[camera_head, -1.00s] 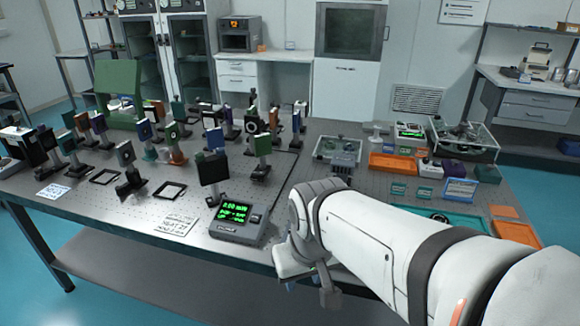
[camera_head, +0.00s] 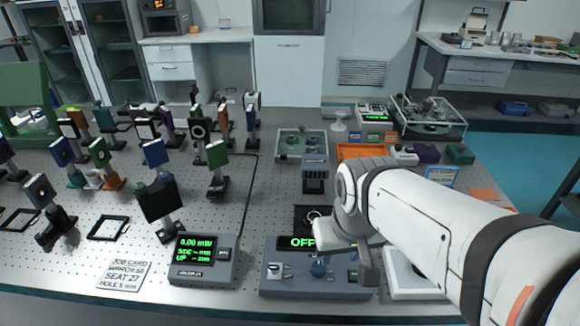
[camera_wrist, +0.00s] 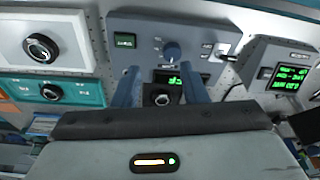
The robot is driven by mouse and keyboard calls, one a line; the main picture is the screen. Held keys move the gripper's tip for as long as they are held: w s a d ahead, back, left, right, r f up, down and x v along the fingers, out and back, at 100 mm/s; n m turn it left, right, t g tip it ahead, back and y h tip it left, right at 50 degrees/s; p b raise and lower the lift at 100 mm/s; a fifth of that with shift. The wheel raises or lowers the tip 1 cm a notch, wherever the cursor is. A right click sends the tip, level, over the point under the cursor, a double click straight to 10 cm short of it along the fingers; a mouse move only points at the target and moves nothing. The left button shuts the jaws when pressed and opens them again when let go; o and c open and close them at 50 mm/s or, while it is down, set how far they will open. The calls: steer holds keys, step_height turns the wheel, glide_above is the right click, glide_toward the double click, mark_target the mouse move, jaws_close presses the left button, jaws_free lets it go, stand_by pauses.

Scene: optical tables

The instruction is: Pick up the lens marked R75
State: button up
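My gripper (camera_wrist: 161,75) is open, with two blue fingers and nothing between them in the wrist view. It is above the control box, and my arm partly hides it in the head view. A dark round lens-like piece (camera_wrist: 162,98) on a black mount shows between the fingers, beyond the box; it also shows in the head view (camera_head: 314,214). Another ringed piece (camera_wrist: 50,92) sits in a teal holder (camera_wrist: 85,88) at left in the wrist view. A third (camera_wrist: 41,47) sits on a white unit (camera_wrist: 70,30). I cannot read an R75 mark on any.
The control box (camera_head: 290,287) has a green OFF display. Several upright optic mounts fill the table's left. An orange tray (camera_head: 360,151) lies behind my arm. Perforated tabletop (camera_head: 262,215) is bare near the middle.

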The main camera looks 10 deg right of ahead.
steer(key=shift+o, duration=0.8)
steer(key=shift+w+r, duration=0.1)
steer(key=shift+w, duration=0.15)
steer(key=o, duration=0.3)
steer(key=w, duration=0.1)
steer(key=w+d+p, duration=0.1)
steer(key=w+r, duration=0.1)
steer(key=shift+w+d, duration=0.15)
steer(key=shift+w, duration=0.05)
steer(key=shift+o, duration=0.2)
steer(key=w+g+p, duration=0.1)
steer(key=w+p, duration=0.1)
steer(key=w, duration=0.7)
steer(key=shift+w+f+p, duration=0.2)
steer(key=shift+f+p, duration=0.15)
steer(key=g+p, duration=0.2)
glide_above(314, 215)
step_height(314, 215, down, 6)
steer(key=shift+f, duration=0.15)
steer(key=shift+f+p, duration=0.85)
steer(key=shift+f, duration=3.05)
